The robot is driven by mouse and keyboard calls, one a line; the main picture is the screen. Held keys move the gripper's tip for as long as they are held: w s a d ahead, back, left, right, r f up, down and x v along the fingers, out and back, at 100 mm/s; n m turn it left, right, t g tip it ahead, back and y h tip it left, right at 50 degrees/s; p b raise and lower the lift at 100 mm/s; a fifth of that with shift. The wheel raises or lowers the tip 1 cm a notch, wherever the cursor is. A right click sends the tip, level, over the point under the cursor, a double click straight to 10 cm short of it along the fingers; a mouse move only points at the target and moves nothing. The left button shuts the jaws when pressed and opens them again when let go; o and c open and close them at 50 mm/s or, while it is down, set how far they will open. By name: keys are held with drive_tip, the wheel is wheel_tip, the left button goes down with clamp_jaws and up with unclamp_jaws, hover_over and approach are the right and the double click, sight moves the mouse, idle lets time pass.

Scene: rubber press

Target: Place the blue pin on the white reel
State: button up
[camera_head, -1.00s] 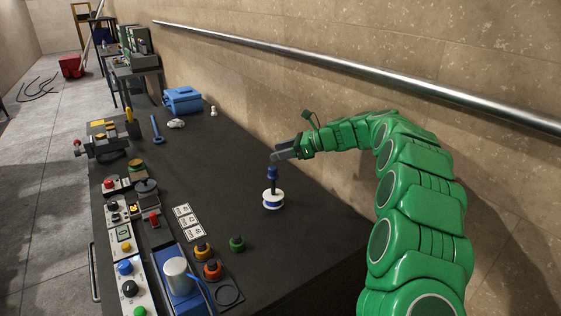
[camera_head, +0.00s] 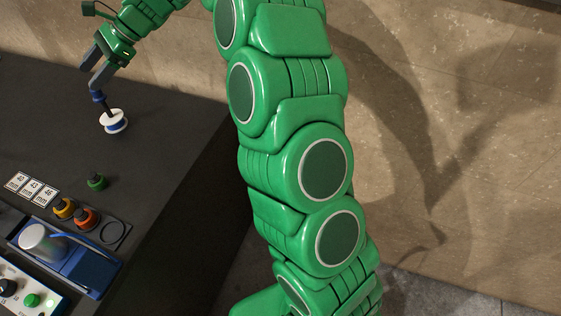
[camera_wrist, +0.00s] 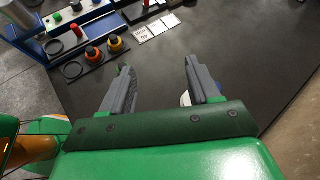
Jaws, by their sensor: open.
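The white reel (camera_head: 116,126) stands on the dark bench top and has a blue band around its middle. The blue pin (camera_head: 98,97), with a dark lower shaft, stands on the reel and looks slightly tilted in the head view. My gripper (camera_head: 97,74) is open, just above and beside the pin's top; the fingers are apart with nothing between them. In the wrist view my gripper (camera_wrist: 157,66) shows its two grey fingers spread.
Number cards (camera_head: 32,188) and a blue fixture with a metal cylinder (camera_head: 40,243) lie left. The bench around the reel is clear; a wall is behind.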

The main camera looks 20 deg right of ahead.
drive_tip(key=s+d+f+n+h, duration=0.2)
drive_tip(key=s+d, duration=0.7)
drive_tip(key=s, duration=0.6)
drive_tip(key=s+d+f+n+h, duration=0.2)
drive_tip(key=s+d+n+h, duration=0.3)
drive_tip(key=s+d, duration=0.5)
drive_tip(key=s+d+f+n+h, duration=0.2)
drive_tip(key=s+d, duration=0.8)
drive_tip(key=s, duration=1.1)
drive_tip(key=n+h, duration=0.2)
drive_tip(key=n, duration=0.2)
drive_tip(key=shift+s+f+n+g, duration=0.15)
drive_tip(key=shift+f+n+g, duration=0.05)
drive_tip(key=shift+n+g, duration=0.1)
